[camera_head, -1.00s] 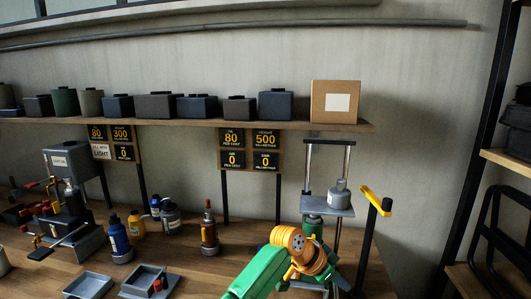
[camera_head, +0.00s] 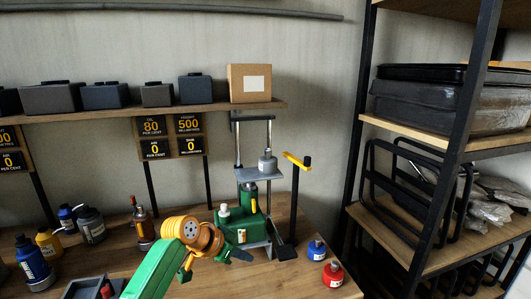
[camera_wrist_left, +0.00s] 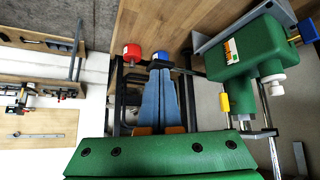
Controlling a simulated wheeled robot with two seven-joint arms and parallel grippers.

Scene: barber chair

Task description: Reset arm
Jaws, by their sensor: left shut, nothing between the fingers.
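My left arm comes in from the bottom of the head view, with a green link and an orange joint. My left gripper (camera_head: 243,255) is past that joint, in front of the base of a green jack (camera_head: 241,226) with a white cap. In the left wrist view the blue-grey fingers (camera_wrist_left: 160,72) lie together, shut and empty. There the green jack (camera_wrist_left: 243,50) is to the right of the fingers, apart from them. The red pot (camera_wrist_left: 132,52) shows near the fingertips. My right gripper is in neither view.
The jack stands in a metal lift frame with a grey platform (camera_head: 262,175) and a yellow-handled lever (camera_head: 297,161). A blue pot (camera_head: 316,250) and a red pot (camera_head: 333,274) stand on the bench's right part. Several bottles stand left. A shelving rack (camera_head: 440,150) is at right.

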